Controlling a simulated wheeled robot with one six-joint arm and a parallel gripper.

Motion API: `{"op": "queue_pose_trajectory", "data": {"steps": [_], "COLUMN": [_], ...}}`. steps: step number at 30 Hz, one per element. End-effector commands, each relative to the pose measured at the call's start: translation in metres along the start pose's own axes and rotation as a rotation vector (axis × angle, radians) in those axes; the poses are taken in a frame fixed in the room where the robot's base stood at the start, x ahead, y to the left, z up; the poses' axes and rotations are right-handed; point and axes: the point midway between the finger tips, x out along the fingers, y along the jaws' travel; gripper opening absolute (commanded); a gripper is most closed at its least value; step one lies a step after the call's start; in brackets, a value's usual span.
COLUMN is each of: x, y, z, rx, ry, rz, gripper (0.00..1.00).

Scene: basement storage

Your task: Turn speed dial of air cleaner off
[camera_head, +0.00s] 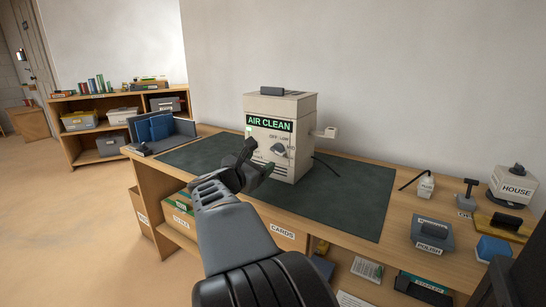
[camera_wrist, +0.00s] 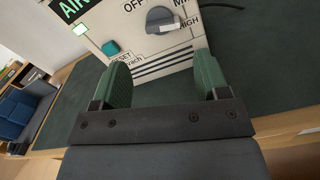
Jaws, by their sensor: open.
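The air cleaner (camera_head: 293,160) is a cream box with a green "AIR CLEAN" sign, standing on a dark green mat on the desk. Its grey speed dial (camera_head: 279,149) is on the front face, with labels around it. In the wrist view the dial (camera_wrist: 160,19) is near the top, between "OFF" at its left and "HIGH" at its right; its exact setting is hard to tell. A teal reset button (camera_wrist: 111,48) sits lower left of it. My gripper (camera_wrist: 165,80) is open and empty, its green fingers pointing at the front panel below the dial. It also shows in the head view (camera_head: 252,162).
The dark mat (camera_head: 345,197) is clear right of the cleaner. Blue folders (camera_head: 155,129) are at the left end. A lit green-white indicator (camera_wrist: 81,30) is on the panel.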

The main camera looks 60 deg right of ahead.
Motion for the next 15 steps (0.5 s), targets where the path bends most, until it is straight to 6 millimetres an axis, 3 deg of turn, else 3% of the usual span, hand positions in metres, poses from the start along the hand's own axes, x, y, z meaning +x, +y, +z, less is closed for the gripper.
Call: {"op": "queue_pose_trajectory", "data": {"steps": [6, 15], "x": [0.042, 0.074], "y": [-0.001, -0.001], "z": [-0.001, 0.0], "rx": [0.0, -0.001], "ry": [-0.001, -0.001], "rz": [-0.004, -0.002], "gripper": [0.68, 0.68]}}
